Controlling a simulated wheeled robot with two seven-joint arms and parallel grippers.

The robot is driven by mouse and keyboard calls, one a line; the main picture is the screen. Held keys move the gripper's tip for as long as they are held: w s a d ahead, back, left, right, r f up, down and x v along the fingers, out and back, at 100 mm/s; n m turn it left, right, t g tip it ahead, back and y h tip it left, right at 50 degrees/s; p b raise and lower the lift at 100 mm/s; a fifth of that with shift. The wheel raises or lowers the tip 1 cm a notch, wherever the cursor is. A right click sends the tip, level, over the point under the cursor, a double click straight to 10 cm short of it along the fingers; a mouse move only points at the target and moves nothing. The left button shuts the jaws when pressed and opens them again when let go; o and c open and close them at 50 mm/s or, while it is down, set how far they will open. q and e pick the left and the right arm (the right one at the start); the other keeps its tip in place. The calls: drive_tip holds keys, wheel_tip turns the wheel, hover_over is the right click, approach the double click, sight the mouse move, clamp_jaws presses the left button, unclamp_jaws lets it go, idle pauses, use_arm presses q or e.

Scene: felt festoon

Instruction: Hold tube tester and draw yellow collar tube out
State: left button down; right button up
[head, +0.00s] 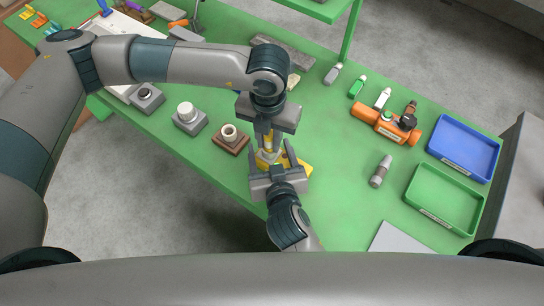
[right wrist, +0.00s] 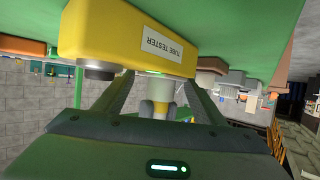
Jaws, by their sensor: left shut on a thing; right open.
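The yellow tube tester (head: 303,168) stands near the front edge of the green table. In the right wrist view its labelled yellow body (right wrist: 118,35) fills the top. My left gripper (head: 268,138) is over the tester, shut on the yellow collar tube (right wrist: 160,113). The tube shows as a pale piece with a yellow band between grey fingers, by a pale round fitting on the tester. I cannot tell how far the tube sits in the tester. My right gripper (head: 274,163) is open, its fingers at either side of the tester's near part. Both arms partly hide the tester.
A brown-based socket block (head: 230,139) stands close left, with grey blocks (head: 190,118) beyond. To the right are a loose grey-brown tube (head: 381,171), an orange device (head: 366,112), a green tray (head: 410,197) and a blue tray (head: 432,146).

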drive_tip(key=shift+w+f, duration=0.1)
drive_tip(key=shift+w, duration=0.2)
drive_tip(key=c, duration=0.9)
idle(0.4)
